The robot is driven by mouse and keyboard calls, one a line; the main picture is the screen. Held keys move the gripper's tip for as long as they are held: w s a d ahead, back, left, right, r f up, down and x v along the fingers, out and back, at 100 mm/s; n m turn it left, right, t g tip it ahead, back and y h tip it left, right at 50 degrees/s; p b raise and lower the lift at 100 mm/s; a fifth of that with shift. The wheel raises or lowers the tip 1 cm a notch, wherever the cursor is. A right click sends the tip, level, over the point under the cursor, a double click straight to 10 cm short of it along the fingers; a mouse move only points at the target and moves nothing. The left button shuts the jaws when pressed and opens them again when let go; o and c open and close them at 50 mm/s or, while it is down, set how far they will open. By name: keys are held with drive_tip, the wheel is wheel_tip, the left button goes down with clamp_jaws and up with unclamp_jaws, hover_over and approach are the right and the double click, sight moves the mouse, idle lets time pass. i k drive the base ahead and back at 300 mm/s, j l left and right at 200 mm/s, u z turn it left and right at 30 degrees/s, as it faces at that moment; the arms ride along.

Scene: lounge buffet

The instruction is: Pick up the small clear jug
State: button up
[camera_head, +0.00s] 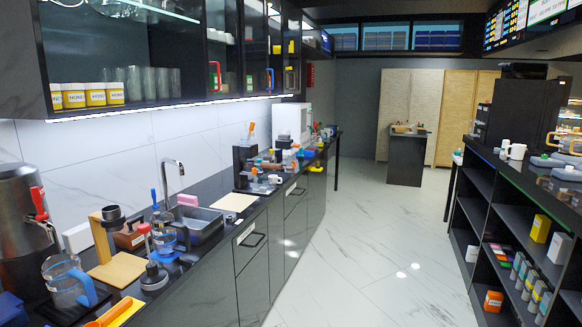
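Two clear jugs with blue handles are on the dark counter at the left. The larger-looking clear jug (66,282) stands near the lower left corner, beside the steel urn. The smaller-looking clear jug (168,240) is farther back by the sink, partly hidden by red and blue-handled items around it. I cannot tell for sure which one is the small one, as the first is nearer to me. My gripper is not in view.
A steel urn (22,215), a wooden stand (118,270) and a grinder-like item (153,278) crowd the near counter. A sink (200,224) with a tall tap lies behind. Cabinets (170,40) overhang the counter. The floor aisle (345,255) is clear; shelves (490,210) stand at right.

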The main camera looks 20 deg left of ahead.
sight(290, 162)
drive_tip(key=i+u, duration=0.45)
drive_tip(key=i, duration=1.05)
drive_tip(key=i+u, duration=0.1)
drive_tip(key=i, duration=0.65)
drive_tip(key=i+l+u, duration=0.1)
drive_tip(key=i, duration=0.6)
drive_tip(key=i+l+u, duration=0.1)
drive_tip(key=i, duration=0.65)
drive_tip(key=i+l+u, duration=0.15)
drive_tip(key=i, duration=0.15)
drive_tip(key=i+l+u, duration=0.15)
drive_tip(key=i+l, duration=0.05)
drive_tip(key=i, duration=0.1)
